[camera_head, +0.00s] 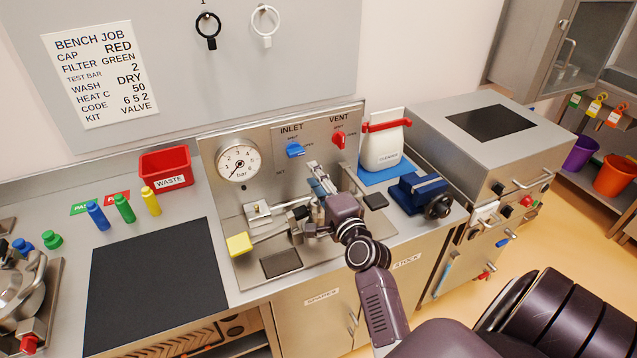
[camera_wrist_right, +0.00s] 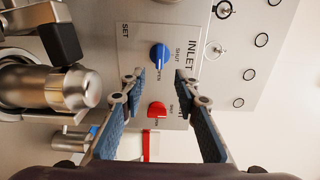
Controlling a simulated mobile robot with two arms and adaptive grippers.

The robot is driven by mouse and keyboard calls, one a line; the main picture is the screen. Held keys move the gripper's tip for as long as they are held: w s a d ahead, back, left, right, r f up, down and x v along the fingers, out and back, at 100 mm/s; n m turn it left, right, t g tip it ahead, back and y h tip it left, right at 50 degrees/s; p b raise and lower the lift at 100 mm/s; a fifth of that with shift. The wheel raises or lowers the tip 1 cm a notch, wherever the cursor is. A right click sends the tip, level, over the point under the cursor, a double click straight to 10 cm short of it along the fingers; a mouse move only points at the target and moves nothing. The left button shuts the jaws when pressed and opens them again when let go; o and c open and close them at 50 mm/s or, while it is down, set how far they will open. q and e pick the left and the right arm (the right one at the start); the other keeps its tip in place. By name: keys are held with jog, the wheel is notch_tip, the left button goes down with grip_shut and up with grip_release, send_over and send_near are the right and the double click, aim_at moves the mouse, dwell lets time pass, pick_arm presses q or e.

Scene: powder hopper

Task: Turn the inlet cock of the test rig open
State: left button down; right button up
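The test rig panel (camera_head: 262,178) stands at the back of the bench. Its inlet cock (camera_head: 295,149) is a blue handle under the word INLET, with SHUT and OPEN marks around it. The blue cock (camera_wrist_right: 159,56) also shows in the right wrist view, ahead of the fingers; which mark its handle points to is hard to tell. My right gripper (camera_head: 317,180) is in front of the panel, below and right of the cock. In the right wrist view its fingers (camera_wrist_right: 159,76) are apart with nothing gripped, and the cock appears between and beyond the tips. My left gripper is not in view.
The red vent cock (camera_head: 339,140) is right of the inlet cock, and the pressure gauge (camera_head: 239,163) is left. A steel fixture with a yellow end (camera_head: 238,244) lies below the panel. A white cleaner bottle (camera_head: 384,148) and a blue vise (camera_head: 420,192) stand to the right.

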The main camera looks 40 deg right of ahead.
jog(key=shift+v, duration=1.15)
